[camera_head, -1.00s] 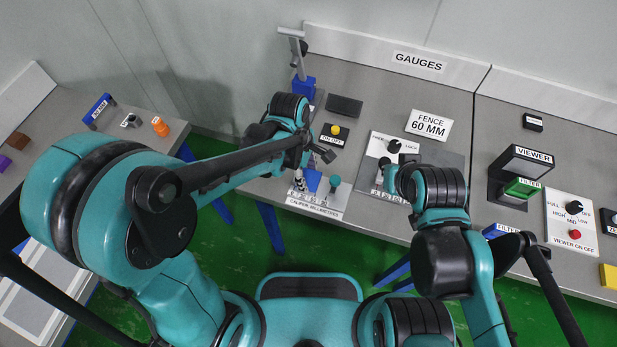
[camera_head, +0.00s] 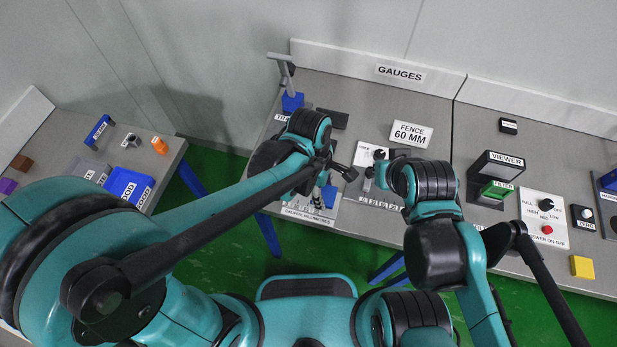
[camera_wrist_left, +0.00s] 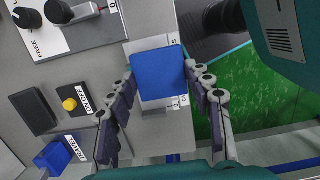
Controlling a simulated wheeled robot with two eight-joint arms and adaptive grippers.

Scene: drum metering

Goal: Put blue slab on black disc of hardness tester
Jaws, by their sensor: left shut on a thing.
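The blue slab (camera_wrist_left: 158,74) is held between the fingers of my left gripper (camera_wrist_left: 158,90), which is shut on it. In the head view the left gripper (camera_head: 335,177) is above the caliper plate (camera_head: 308,212), and a blue piece (camera_head: 329,196) shows just below it. In the wrist view the slab hides part of that bench area, and I see a gap of unknown height to it.
A lever on a blue base (camera_head: 292,102) stands at the back left of the bench. A knob panel lies to the gripper's right, before the fence sign (camera_head: 410,134). The viewer (camera_head: 497,172) is farther right. A side table at left holds a blue tray (camera_head: 128,184).

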